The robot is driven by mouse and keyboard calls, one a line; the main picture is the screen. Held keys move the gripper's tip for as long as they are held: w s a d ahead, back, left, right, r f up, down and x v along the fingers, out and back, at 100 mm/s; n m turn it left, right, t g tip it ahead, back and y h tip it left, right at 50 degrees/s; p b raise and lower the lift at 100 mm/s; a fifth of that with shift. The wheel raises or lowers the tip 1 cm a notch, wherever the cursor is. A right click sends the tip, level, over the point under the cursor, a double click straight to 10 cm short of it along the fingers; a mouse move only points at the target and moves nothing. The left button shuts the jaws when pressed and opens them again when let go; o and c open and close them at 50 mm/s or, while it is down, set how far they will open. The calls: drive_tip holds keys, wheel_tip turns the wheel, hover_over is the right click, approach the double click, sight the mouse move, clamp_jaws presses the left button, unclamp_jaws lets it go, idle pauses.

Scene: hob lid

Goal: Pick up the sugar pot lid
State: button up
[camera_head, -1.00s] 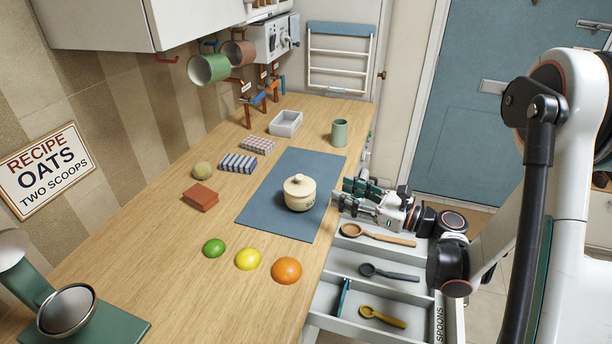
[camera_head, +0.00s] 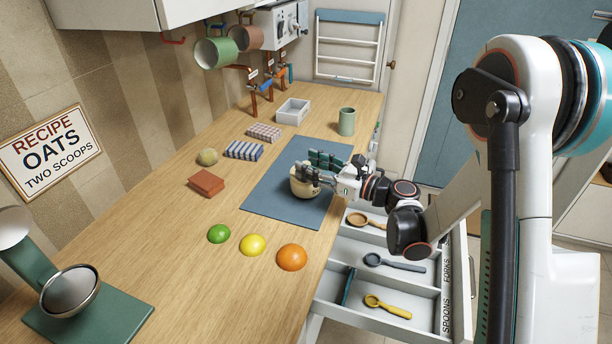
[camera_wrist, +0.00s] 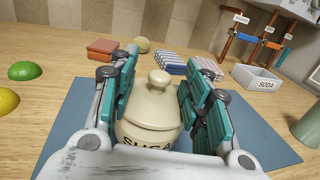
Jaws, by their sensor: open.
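The cream sugar pot (camera_head: 303,187) stands upright on the blue-grey mat (camera_head: 262,196). In the wrist view the pot (camera_wrist: 148,138) shows part of its lettering. Its lid (camera_wrist: 153,102), with a round knob on top, sits on the pot. My gripper (camera_head: 318,168) reaches in from the right at the pot and hides the lid in the head view. In the wrist view my gripper (camera_wrist: 155,92) is open, with one teal-padded finger on each side of the lid. I cannot tell whether either finger touches it.
A green cup (camera_head: 347,121) and a grey soda box (camera_head: 292,111) stand behind the mat. Folded cloths (camera_head: 244,150), a brick-red block (camera_head: 206,183) and fruit (camera_head: 252,245) lie to the left and front. An open drawer (camera_head: 345,308) with spoons is below my arm.

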drive_tip(key=shift+a, duration=0.1)
clamp_jaws()
